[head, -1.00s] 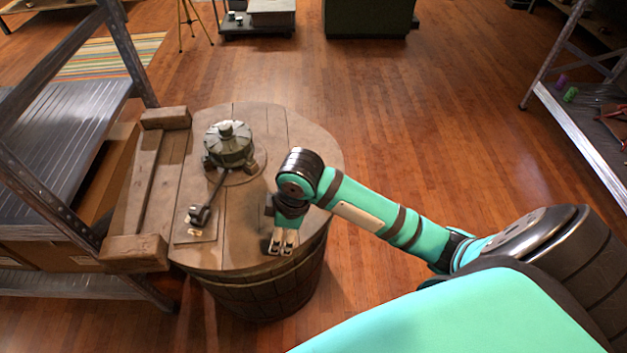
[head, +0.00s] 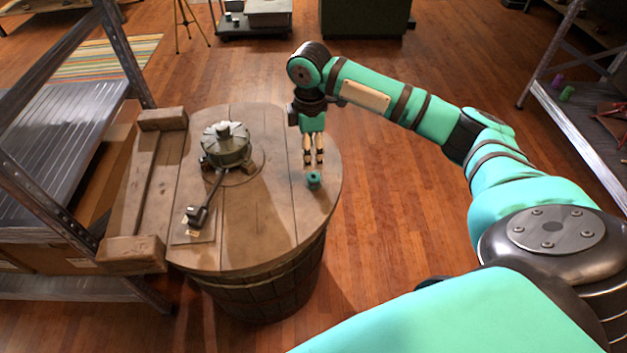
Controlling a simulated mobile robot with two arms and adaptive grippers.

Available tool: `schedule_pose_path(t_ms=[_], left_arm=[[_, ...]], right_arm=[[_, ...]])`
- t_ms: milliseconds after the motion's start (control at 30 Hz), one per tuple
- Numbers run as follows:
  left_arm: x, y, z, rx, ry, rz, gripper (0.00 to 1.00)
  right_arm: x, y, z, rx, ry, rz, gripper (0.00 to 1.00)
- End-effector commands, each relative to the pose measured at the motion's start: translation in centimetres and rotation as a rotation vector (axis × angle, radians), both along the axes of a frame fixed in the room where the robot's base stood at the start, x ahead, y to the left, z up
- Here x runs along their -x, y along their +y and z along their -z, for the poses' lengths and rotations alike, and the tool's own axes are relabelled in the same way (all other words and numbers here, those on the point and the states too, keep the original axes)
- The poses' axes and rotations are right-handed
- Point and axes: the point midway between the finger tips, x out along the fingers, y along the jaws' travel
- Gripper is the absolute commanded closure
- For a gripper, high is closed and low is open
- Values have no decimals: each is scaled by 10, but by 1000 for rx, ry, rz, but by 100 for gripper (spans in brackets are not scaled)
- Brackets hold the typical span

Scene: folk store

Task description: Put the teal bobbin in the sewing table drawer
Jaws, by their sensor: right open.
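The teal bobbin (head: 313,181) stands on the round wooden barrel top (head: 285,215), near its right edge. My right gripper (head: 313,164) is open and empty, with its fingers pointing down. Its fingertips show just beyond the bobbin in the head view and do not hold it; the exact gap is hard to tell. My left gripper is out of view. I see no sewing table drawer that I can make out.
A grey mechanical device (head: 225,145) with a lever arm stands on the barrel top. Metal shelving (head: 60,135) is close on the left. A shelf at right holds a purple spool (head: 558,80) and a green spool (head: 567,93).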

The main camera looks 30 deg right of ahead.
Motion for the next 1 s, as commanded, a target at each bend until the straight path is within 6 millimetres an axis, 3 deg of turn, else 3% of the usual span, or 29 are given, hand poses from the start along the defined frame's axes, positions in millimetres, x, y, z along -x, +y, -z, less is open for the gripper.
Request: schedule_pose_path(t_ms=[100,200,467,700,1000], left_arm=[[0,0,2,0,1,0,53],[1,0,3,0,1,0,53],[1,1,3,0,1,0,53],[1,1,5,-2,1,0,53],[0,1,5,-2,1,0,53]], right_arm=[[1,0,27,1,4,0,39],[0,0,42,0,1,-1,39],[0,-1,60,1,0,0,39],[1,-8,95,0,1,-1,39],[0,-8,106,1,-2,-1,39]])
